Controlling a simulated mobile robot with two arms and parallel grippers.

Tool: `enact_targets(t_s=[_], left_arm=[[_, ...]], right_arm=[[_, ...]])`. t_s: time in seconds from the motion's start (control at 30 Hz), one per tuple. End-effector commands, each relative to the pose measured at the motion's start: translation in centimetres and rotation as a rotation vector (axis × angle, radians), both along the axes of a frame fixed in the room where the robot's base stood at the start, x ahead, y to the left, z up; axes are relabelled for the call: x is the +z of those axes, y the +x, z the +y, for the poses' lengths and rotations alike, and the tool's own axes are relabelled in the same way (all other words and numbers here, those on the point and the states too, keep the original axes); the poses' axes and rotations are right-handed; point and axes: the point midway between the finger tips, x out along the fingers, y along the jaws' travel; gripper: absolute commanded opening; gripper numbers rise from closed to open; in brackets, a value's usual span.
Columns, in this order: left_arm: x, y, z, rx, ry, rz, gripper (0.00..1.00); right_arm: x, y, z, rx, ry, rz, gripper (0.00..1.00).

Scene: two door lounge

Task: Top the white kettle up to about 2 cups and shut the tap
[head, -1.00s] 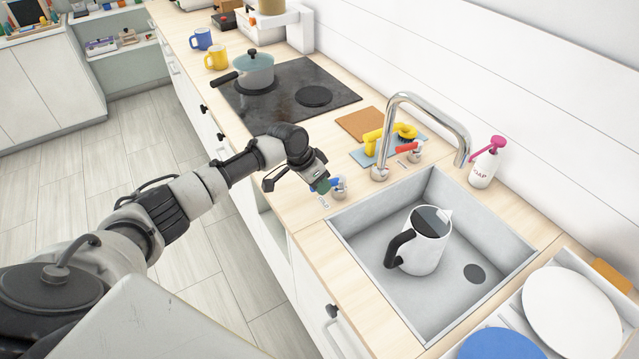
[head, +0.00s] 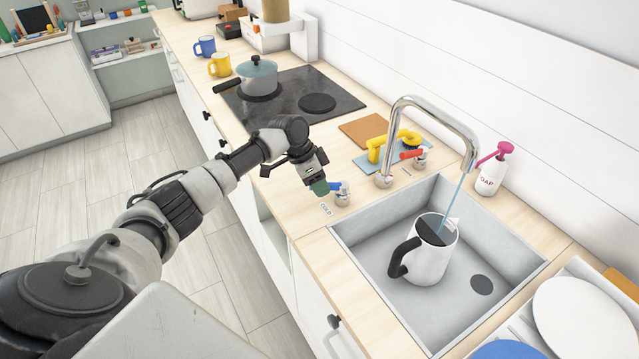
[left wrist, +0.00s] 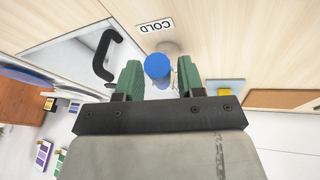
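The white kettle (head: 431,257) stands upright in the sink (head: 385,293), its black handle to the left. A thin blue stream of water (head: 456,207) falls from the chrome spout (head: 440,108) into the kettle's dark top; the water level inside cannot be made out. My left gripper (head: 320,187) is beside the blue cold tap handle (head: 338,187). In the left wrist view its green fingers (left wrist: 158,80) are apart, with the blue knob (left wrist: 157,66) between them and gaps visible on both sides. My right gripper is not in view.
A yellow item (head: 379,148) on a blue cloth and a soap bottle (head: 490,172) stand near the sink. Plates (head: 580,315) fill the right front. A pot (head: 258,75) sits on the hob.

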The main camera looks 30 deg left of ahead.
Motion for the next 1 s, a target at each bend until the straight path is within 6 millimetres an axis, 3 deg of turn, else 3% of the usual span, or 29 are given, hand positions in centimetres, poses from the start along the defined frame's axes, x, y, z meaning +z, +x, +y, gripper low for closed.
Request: enact_targets(t_s=[0.43, 0.8, 1.0], left_arm=[[0.7, -0.1, 0.4, 0.001, 0.001, -0.001, 0.48], [7.0, -1.0, 3.2, 0.002, 0.001, -0.003, 0.48], [9.3, -1.4, 4.1, 0.001, 0.000, -0.001, 0.48]], right_arm=[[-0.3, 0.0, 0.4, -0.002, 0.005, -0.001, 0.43], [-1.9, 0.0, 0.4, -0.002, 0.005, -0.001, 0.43], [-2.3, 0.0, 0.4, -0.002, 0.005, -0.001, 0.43]])
